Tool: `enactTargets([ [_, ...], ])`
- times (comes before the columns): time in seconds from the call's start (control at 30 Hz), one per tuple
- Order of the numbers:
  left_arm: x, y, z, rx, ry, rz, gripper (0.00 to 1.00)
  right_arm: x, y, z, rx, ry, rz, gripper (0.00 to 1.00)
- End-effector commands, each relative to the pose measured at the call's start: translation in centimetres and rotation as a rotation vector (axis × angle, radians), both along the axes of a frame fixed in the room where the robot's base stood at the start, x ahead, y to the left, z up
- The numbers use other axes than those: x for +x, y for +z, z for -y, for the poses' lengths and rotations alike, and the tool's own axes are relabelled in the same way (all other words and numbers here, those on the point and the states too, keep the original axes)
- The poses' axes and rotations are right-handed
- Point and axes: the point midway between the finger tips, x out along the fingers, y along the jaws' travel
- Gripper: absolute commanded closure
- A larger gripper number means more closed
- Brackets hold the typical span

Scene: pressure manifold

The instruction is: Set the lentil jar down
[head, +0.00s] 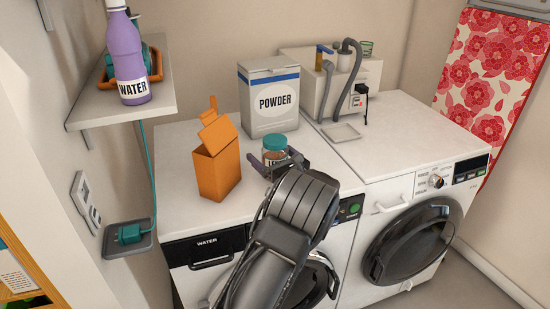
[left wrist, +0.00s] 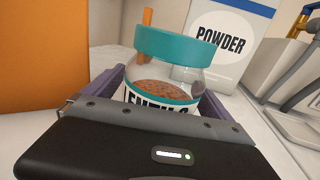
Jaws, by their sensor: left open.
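The lentil jar (head: 275,156) stands on the white top of the left machine (head: 185,212), between the orange box and the powder box. It is clear with a teal lid, and lentils show behind its label. In the left wrist view the jar (left wrist: 165,75) is upright, between the purple fingers. My left gripper (head: 268,165) is open around the jar, one finger on each side. Whether the fingers touch the glass cannot be told. My arm hides the jar's lower right part in the head view. My right gripper is not in view.
An open orange box (head: 217,172) stands left of the jar. A white POWDER box (head: 270,98) stands behind it. A pump unit with hoses (head: 335,85) sits at the back right. A wall shelf (head: 125,105) holds a purple WATER bottle (head: 125,55). The right machine's front top is clear.

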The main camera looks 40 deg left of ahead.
Motion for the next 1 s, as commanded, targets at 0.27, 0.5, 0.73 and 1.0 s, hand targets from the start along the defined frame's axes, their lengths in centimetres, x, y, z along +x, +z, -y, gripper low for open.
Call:
enactTargets([
  [0.27, -0.03, -0.01, 0.02, 0.0, 0.0, 0.0, 0.04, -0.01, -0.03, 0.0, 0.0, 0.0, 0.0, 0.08],
  [0.5, -0.03, -0.01, 0.02, 0.0, 0.0, 0.0, 0.08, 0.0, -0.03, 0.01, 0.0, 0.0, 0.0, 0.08],
  [0.73, -0.04, -0.01, 0.02, 0.0, 0.0, 0.0, 0.27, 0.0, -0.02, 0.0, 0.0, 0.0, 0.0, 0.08],
  [1.0, -0.03, -0.01, 0.02, 0.0, 0.0, 0.0, 0.49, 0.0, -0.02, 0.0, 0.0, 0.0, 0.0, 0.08],
])
